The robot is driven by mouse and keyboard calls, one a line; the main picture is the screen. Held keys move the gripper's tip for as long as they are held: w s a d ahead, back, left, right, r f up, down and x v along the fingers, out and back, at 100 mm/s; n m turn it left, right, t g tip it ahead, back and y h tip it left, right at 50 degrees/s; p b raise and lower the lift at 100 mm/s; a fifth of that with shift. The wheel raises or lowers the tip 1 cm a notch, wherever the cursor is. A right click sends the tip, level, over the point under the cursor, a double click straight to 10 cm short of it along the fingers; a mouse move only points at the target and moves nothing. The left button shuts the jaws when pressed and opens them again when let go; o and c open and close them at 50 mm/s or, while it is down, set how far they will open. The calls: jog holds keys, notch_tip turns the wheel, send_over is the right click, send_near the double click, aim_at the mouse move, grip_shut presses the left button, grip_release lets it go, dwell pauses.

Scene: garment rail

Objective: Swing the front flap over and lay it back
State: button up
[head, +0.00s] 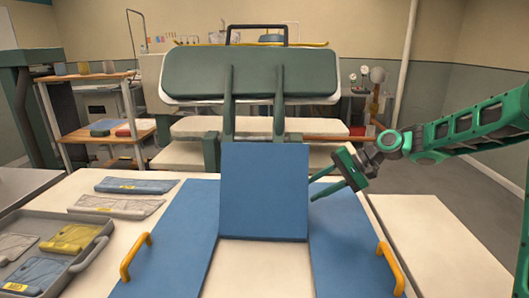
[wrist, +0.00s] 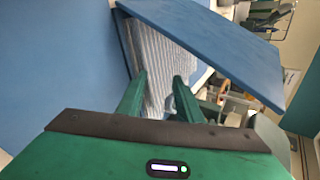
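The front flap (head: 263,190) is a blue square panel. It stands raised between two flat blue side panels, the left one (head: 178,235) and the right one (head: 340,245). In the wrist view the flap (wrist: 215,40) slants across the top, with a grey-white striped cloth (wrist: 160,65) beside it; this cloth is hidden in the head view. My green gripper (head: 314,184) is just right of the flap's right edge. In the wrist view its fingers (wrist: 158,95) are apart, with the striped cloth beyond them. I cannot tell whether they touch the flap.
Yellow handles (head: 135,257) (head: 391,268) stand on the side panels. A grey tray (head: 95,222) with folded garments is at left, and more folded garments (head: 137,186) lie behind it. A large green-and-white press (head: 250,75) stands behind the flap. The white tabletop at right (head: 440,240) is clear.

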aim_at(265, 150)
jog(key=w+a+r+y, duration=0.1)
jog(key=r+y, duration=0.1)
jog(key=r, duration=0.1)
jog(key=w+a+r+y, duration=0.2)
jog(key=r+y, duration=0.1)
jog(key=r, duration=0.1)
jog(key=w+a+r+g+y, duration=0.1)
jog(key=r+y, duration=0.1)
jog(key=r, duration=0.1)
jog(key=shift+w+a+r+y, duration=0.25)
jog(key=shift+w+y, duration=0.05)
jog(key=shift+y, duration=0.1)
jog(key=shift+a+r, duration=0.1)
jog(key=shift+a, duration=0.4)
jog(key=a, duration=1)
jog(key=shift+w, duration=0.15)
grip_shut()
